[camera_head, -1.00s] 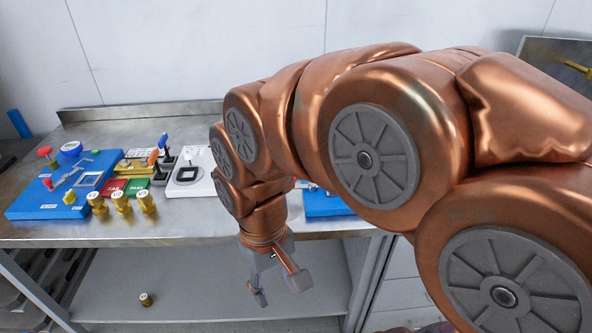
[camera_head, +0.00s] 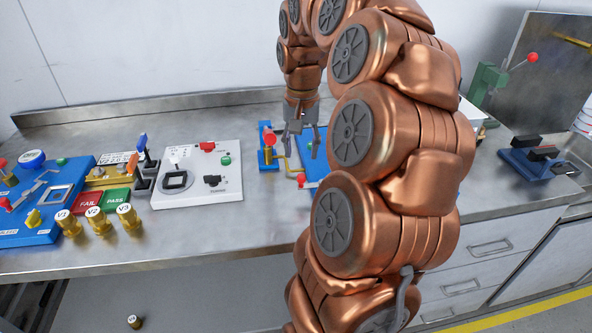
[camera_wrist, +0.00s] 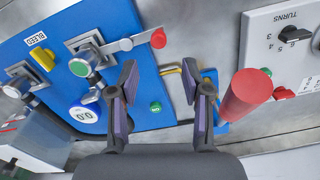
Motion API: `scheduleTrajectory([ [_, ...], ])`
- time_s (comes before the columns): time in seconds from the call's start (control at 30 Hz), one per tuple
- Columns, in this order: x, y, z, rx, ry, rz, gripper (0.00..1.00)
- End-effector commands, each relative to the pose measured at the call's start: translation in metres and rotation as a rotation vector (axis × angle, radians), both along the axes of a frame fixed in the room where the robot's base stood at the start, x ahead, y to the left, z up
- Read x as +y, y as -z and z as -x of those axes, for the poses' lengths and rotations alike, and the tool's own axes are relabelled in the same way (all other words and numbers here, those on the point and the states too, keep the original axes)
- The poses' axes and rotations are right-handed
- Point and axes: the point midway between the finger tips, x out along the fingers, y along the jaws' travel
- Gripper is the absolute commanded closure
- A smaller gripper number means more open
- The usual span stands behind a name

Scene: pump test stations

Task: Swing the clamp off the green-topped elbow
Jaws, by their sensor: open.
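My gripper (camera_wrist: 160,80) is open and empty, with its two fingers apart above the right part of a blue panel (camera_wrist: 140,75) in the wrist view. A green-topped fitting (camera_wrist: 80,67), which looks like the elbow, is on the panel, left of my left finger. A silver clamp arm (camera_wrist: 124,45) with a red ball end (camera_wrist: 158,38) lies beside it, beyond the fingertips. Whether the arm presses on the elbow is unclear. In the head view my gripper (camera_head: 302,143) hangs over the same blue panel (camera_head: 311,168), largely hidden by my arm.
A red-topped post (camera_wrist: 245,92) stands close to my right finger. A yellow bent pipe (camera_wrist: 187,72) is near that fingertip. The panel also has a round gauge (camera_wrist: 84,114) and green button (camera_wrist: 155,106). A white station (camera_head: 220,185) stands to the left.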

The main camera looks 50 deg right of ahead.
Motion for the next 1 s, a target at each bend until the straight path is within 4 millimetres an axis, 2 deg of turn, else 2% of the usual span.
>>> scheduleTrajectory([
  [0.6,0.0,0.066,0.002,0.002,-0.001,-0.001,0.52],
  [1.0,0.0,0.073,0.001,0.0,-0.001,0.0,0.52],
])
